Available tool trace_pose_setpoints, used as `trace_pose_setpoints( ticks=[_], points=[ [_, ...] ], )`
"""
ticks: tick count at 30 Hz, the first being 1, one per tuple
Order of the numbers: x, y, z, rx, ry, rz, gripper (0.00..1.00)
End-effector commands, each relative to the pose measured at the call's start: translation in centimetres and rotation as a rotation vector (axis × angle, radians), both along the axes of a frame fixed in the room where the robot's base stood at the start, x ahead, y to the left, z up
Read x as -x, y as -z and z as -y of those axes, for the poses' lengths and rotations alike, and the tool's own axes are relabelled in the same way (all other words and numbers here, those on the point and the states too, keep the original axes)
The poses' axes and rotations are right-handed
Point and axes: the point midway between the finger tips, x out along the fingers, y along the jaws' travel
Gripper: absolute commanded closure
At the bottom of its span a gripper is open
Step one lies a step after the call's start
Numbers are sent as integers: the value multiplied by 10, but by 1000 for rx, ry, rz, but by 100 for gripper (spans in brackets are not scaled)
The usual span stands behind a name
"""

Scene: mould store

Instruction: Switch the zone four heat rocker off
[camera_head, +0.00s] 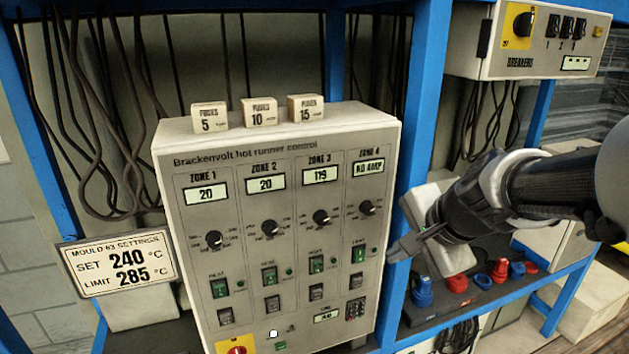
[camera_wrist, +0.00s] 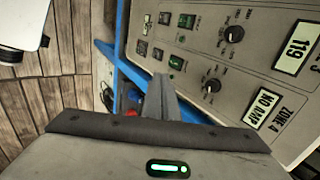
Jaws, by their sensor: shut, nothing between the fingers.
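The zone four heat rocker (camera_head: 358,253) is the green rocker under the zone 4 knob (camera_head: 367,208), on the right column of the grey hot runner control box (camera_head: 290,155). Its face looks green; which way it is tipped is too small to tell. The zone 4 display (camera_head: 368,168) reads "NO AMP". In the wrist view the rocker (camera_wrist: 177,63) lies just beyond and right of the fingertips. My gripper (camera_head: 392,256) is shut and empty, beside the box's right edge, level with the rocker. The closed fingers (camera_wrist: 160,80) also show in the wrist view, apart from the rocker.
Zones 1 to 3 carry similar knobs and rockers close by. Three fuse boxes (camera_head: 258,113) stand on top of the box. A blue upright (camera_head: 412,110) runs behind its right side. A breaker box (camera_head: 530,40) hangs at upper right; red and blue connectors (camera_head: 457,283) sit below my arm.

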Motion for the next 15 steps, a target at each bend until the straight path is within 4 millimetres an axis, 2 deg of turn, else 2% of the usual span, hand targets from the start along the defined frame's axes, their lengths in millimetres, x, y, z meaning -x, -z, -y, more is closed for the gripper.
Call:
trace_pose_setpoints(
  ticks=[3, 15],
  points=[
    [-5, 7, 4, -26, 40, -3, 100],
    [-7, 7, 5, -32, 50, -4, 100]
  ],
)
